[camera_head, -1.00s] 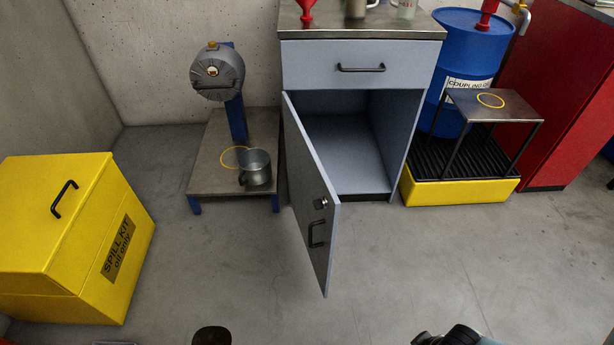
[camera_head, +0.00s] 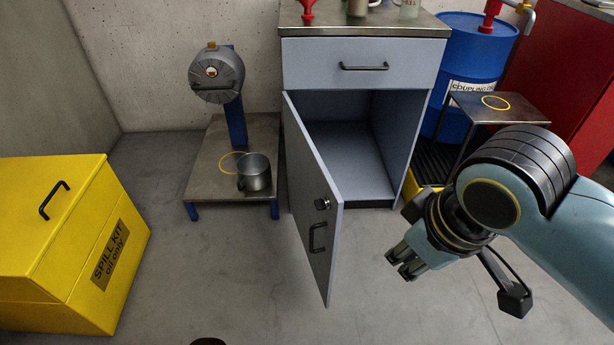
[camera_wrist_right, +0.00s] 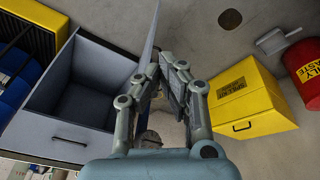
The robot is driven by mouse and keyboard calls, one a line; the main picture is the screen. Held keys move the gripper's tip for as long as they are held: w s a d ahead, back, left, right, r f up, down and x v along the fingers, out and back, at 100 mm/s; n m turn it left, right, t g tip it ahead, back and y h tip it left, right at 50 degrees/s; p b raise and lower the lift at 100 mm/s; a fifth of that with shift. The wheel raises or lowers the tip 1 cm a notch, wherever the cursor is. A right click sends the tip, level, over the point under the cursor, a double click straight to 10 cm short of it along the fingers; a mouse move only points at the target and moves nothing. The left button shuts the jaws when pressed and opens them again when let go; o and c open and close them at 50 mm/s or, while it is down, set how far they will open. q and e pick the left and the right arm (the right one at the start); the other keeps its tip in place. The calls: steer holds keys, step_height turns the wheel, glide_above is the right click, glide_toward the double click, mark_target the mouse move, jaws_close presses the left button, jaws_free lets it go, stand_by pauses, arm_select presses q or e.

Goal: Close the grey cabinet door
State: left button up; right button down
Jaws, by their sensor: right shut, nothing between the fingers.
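The grey cabinet door (camera_head: 316,205) stands wide open, hinged at the cabinet's left side and swung out toward me. It carries a black handle (camera_head: 317,237) and a lock. The grey cabinet (camera_head: 413,125) shows an empty lower compartment; its drawer (camera_head: 350,64) is shut. My right gripper (camera_head: 396,264) is shut and empty, apart from the door and to its right in the head view. In the right wrist view, the gripper (camera_wrist_right: 165,72) points toward the door (camera_wrist_right: 150,38), which shows nearly edge-on, with the open compartment (camera_wrist_right: 80,85) to its left. My left gripper is not seen.
A low stand (camera_head: 200,181) with a metal mug (camera_head: 254,174) is left of the cabinet. A yellow spill kit box (camera_head: 45,245) stands at far left. A blue drum (camera_head: 475,45) and small table (camera_head: 510,112) stand right. Floor before the door is clear.

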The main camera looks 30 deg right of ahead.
steer(key=w+d+f+n+g+h, duration=0.1)
steer(key=w+f+n, duration=0.2)
steer(key=w, duration=0.6)
steer(key=w+f+n+g, duration=0.1)
steer(key=w+f+n, duration=0.25)
steer(key=w, duration=0.65)
steer(key=w+a+r+n+g, duration=0.1)
steer(key=w+r+n, duration=0.1)
steer(key=w+n, duration=0.35)
steer(key=w+a+r+n+g, duration=0.1)
steer(key=w+r+n, duration=0.1)
steer(key=w, duration=0.7)
steer(key=s+d+f+b, duration=0.1)
steer(key=d+f+b, duration=0.3)
steer(key=f, duration=0.5)
steer(key=shift+s+d+f+h, duration=0.3)
steer(key=shift+d+h, duration=0.1)
steer(key=shift+d, duration=0.5)
